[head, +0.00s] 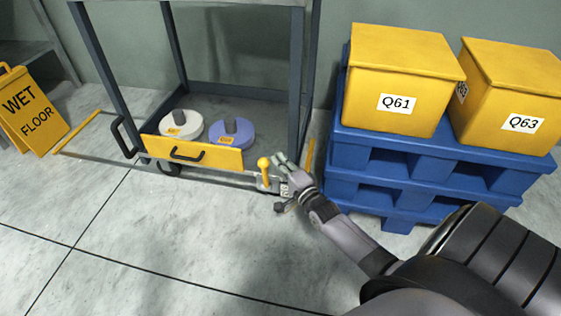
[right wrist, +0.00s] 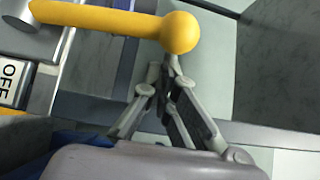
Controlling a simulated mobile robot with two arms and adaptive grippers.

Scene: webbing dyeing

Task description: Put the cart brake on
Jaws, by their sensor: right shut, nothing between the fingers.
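The cart (head: 297,95) has a dark frame and stands at the back, left of centre in the head view. Its brake lever (head: 265,170) is yellow with a ball knob and stands upright at the cart's lower right front corner. In the right wrist view the brake lever (right wrist: 110,22) crosses the top, and an OFF label (right wrist: 9,82) shows at the left edge. My right gripper (head: 281,159) is shut and empty, just right of the knob. In the right wrist view its fingertips (right wrist: 170,62) are close by the knob; contact is unclear. My left gripper is out of view.
The cart's low shelf holds a white spool (head: 181,122) and a purple spool (head: 232,136) behind a yellow front panel (head: 195,153). Blue pallets (head: 400,150) with yellow boxes (head: 395,80) stand close on the right. A wet floor sign (head: 30,110) stands left. The front floor is clear.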

